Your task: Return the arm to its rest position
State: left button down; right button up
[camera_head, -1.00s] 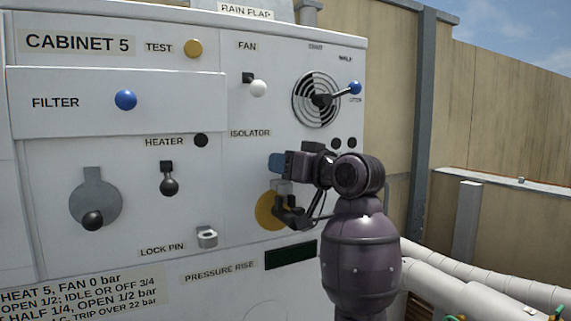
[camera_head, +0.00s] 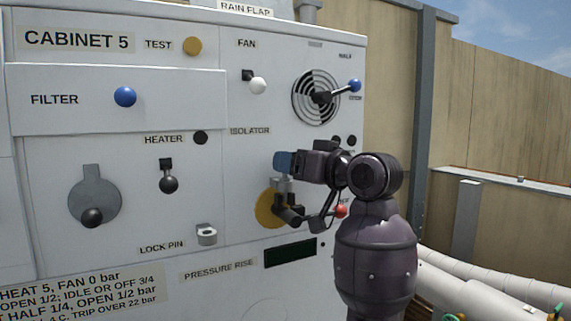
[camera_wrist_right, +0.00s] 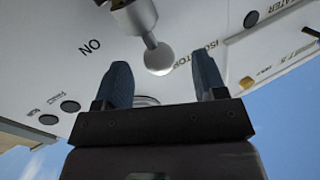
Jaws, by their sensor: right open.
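My right gripper (camera_head: 283,163) is in front of the cabinet's right half, just below the ISOLATOR label. It also shows in the right wrist view (camera_wrist_right: 163,84), its two blue fingers apart with nothing held. A grey lever with a pale ball end (camera_wrist_right: 158,58) is just beyond the fingertips, between them and apart from both. Behind the gripper in the head view is a yellow disc (camera_head: 266,208), partly hidden by my wrist. My right arm's dark links cover the cabinet's right edge. My left gripper is not in view.
The white cabinet (camera_head: 110,215) carries projecting knobs: blue filter knob (camera_head: 125,97), white fan knob (camera_head: 257,86) and blue-tipped dial lever (camera_head: 354,86). A red knob (camera_head: 341,211) is close beside my arm. Pale pipes (camera_head: 480,280) run at lower right.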

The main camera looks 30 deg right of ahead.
jog(key=v, duration=0.8)
jog(key=s+f+m+g+h, duration=0.1)
jog(key=s+f+g+h, duration=0.15)
jog(key=f, duration=1.25)
jog(key=s+f+g+h, duration=0.15)
jog(key=f+g, duration=0.25)
jog(key=f, duration=1.1)
jog(key=s+a+f+g+h, duration=0.35)
jog(key=s+f+g, duration=0.35)
jog(key=s+f, duration=1.45)
jog(key=w+f+t+y, duration=0.1)
jog(key=w+f+t, duration=0.6)
jog(key=f+t, duration=0.1)
jog(key=shift+a+f+n, duration=0.3)
jog(key=shift+a+f, duration=0.15)
jog(key=shift+f, duration=0.1)
jog(key=shift+w+y, duration=0.1)
jog(key=shift+y, duration=0.15)
